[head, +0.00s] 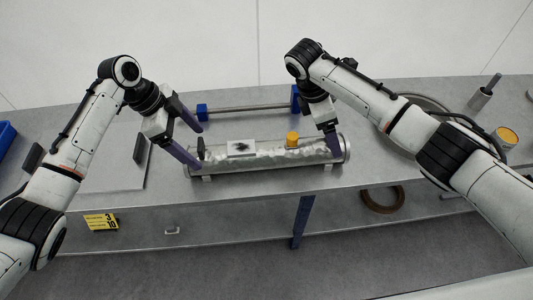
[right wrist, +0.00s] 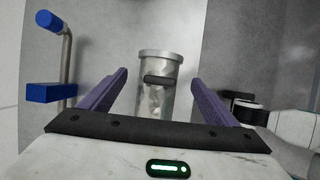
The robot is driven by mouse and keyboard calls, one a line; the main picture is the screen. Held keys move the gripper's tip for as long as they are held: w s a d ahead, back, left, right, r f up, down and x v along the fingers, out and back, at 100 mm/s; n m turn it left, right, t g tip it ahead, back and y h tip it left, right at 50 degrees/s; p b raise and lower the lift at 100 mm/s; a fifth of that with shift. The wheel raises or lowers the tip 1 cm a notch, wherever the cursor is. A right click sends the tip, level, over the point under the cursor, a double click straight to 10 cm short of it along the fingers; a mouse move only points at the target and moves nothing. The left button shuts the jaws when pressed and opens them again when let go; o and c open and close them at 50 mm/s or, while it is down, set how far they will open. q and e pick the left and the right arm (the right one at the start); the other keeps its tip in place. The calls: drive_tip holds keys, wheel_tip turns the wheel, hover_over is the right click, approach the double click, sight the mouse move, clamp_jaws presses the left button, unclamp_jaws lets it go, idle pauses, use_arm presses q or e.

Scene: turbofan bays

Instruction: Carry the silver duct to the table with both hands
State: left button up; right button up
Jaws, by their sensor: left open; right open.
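The silver duct (head: 265,170) lies lengthwise on the grey table, with a flange at each end. It carries a black handle (head: 201,148) near its left end, a white plate with a dark mark (head: 241,148) and a yellow cap (head: 292,140). My left gripper (head: 194,144) is open at the duct's left end, fingers pointing down. My right gripper (head: 333,142) is open at the right end. In the right wrist view the duct (right wrist: 160,105) and another black handle (right wrist: 163,79) show between the spread purple fingers (right wrist: 158,77); neither finger visibly grips it.
A bar with blue end blocks (head: 247,109) stands behind the duct. A grey cup (head: 480,98) and a yellow-topped can (head: 507,137) stand at the right. A brown ring (head: 383,200) lies on the lower shelf, which bears a yellow sign (head: 101,221). A blue bin (head: 6,137) is far left.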

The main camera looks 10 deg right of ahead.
sight(209, 156)
use_arm(q)
drive_tip(key=x, duration=0.7)
drive_tip(key=shift+d+f, duration=0.15)
drive_tip(key=shift+f, duration=0.1)
use_arm(e)
drive_tip(key=x, duration=0.7)
drive_tip(key=shift+d+f, duration=0.15)
drive_tip(key=shift+f, duration=0.15)
use_arm(q)
drive_tip(key=c, duration=2)
use_arm(e)
drive_tip(key=c, duration=2)
use_arm(q)
drive_tip(key=shift+w+r, duration=0.1)
use_arm(e)
drive_tip(key=shift+w+r, duration=0.1)
